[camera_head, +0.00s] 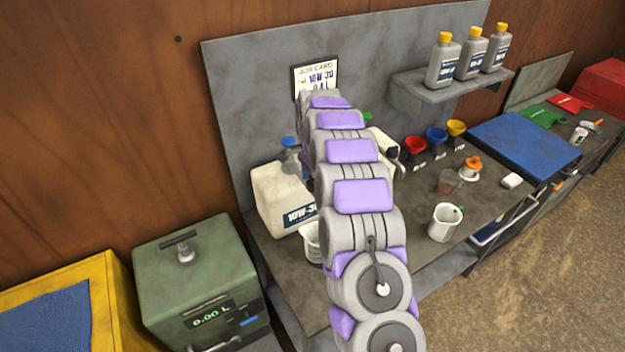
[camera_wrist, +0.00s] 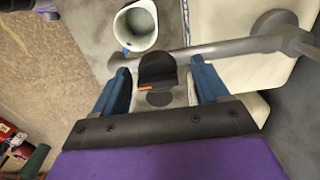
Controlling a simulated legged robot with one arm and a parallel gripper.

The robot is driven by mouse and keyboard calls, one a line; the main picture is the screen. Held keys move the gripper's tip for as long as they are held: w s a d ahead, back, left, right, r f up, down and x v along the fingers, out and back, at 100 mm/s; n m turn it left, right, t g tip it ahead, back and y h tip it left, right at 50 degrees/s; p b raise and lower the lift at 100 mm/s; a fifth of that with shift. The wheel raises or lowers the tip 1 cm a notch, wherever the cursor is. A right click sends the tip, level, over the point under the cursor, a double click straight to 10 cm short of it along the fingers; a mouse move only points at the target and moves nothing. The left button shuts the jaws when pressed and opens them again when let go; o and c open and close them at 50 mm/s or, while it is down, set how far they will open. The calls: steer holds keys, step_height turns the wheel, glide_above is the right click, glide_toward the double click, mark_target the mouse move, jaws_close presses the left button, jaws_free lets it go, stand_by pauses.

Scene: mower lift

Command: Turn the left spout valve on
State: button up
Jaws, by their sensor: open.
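A white jug labelled 10W-30 (camera_head: 280,205) with a blue cap stands on the bench at the left. A second green-capped container is mostly hidden behind my arm. In the wrist view, a grey spout pipe (camera_wrist: 228,47) crosses in front of a pale jug (camera_wrist: 235,75). A black valve paddle (camera_wrist: 157,68) with a small orange mark sits on the pipe. My gripper (camera_wrist: 163,82) is open, with one blue finger on each side of the paddle; contact cannot be told. A white cup (camera_wrist: 136,27) with a blue mark is near the pipe. My arm hides the gripper in the head view.
Another white cup (camera_head: 445,225) stands on the bench at right, near coloured funnels (camera_head: 437,137) and small containers. Bottles stand on a shelf (camera_head: 455,85). A green box reading 0.00 L (camera_head: 190,270) is at left. A job card (camera_head: 318,72) is on the back panel.

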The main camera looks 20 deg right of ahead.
mark_target(312, 180)
steer(key=shift+r, duration=0.15)
step_height(312, 180, up, 17)
stand_by(0.8)
steer(key=s+a+f+n+b, duration=0.1)
steer(key=s+a+n+b, duration=0.15)
steer(key=s, duration=0.55)
steer(key=s+a+f+n+g+b, duration=0.1)
steer(key=s+n+b, duration=0.25)
steer(key=s, duration=0.45)
steer(key=s+a+f+n+b, duration=0.1)
steer(key=s+n+b, duration=0.15)
steer(key=s, duration=0.65)
steer(key=s+f+n+b, duration=0.2)
steer(key=s+f, duration=0.5)
steer(key=s, duration=0.6)
steer(key=s+f+n+b, duration=0.3)
steer(key=s+f, duration=0.4)
steer(key=s, duration=0.6)
steer(key=shift+a+n+g, duration=0.25)
steer(key=shift+n+g, duration=0.15)
steer(key=shift+n, duration=0.45)
